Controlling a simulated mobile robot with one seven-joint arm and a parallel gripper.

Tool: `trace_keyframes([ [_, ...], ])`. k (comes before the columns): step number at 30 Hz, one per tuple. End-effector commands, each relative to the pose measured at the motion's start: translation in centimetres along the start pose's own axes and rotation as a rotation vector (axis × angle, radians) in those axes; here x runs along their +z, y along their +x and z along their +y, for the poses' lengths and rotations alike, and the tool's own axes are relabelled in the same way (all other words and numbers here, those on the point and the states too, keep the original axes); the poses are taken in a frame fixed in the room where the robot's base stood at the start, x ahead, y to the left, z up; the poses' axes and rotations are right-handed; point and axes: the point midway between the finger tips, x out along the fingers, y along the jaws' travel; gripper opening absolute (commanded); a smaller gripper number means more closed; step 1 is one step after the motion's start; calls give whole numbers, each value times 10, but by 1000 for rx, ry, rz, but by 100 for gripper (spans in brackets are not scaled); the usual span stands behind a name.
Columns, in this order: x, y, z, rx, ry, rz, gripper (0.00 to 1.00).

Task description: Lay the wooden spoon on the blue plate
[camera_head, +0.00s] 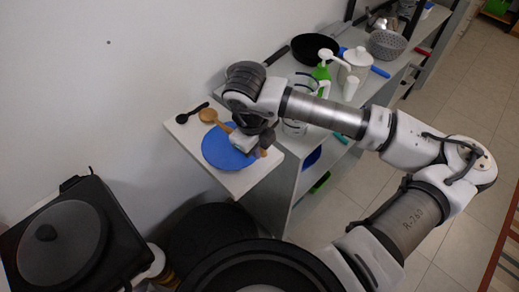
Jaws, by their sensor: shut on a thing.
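The blue plate (217,152) lies on the white end board of the counter, left of the middle of the view. The wooden spoon (208,115) shows its round tan bowl at the plate's upper left edge, and its handle runs down right toward my gripper. My gripper (256,151) is over the right part of the plate, shut on the wooden spoon. The fingertips and the held part of the handle are mostly hidden by the gripper body. I cannot tell whether the spoon touches the plate.
A black spoon (192,113) lies left of the wooden one. Behind my arm stand a black pan (316,49), a green pump bottle (321,72), a white canister (355,65) and a grey colander (387,43). A black appliance (63,240) stands at the lower left.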

Motion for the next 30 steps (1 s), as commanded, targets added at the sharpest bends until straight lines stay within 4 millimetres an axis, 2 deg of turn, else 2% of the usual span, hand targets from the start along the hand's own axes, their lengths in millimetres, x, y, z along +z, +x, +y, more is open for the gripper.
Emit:
trace_keyframes([
  [4,0,23,5,2,0,0,0],
  [12,0,26,6,0,0,0,0],
  [13,0,27,6,1,-1,1,21],
  [18,0,26,6,1,-1,1,40],
  [30,0,26,6,3,0,1,40],
])
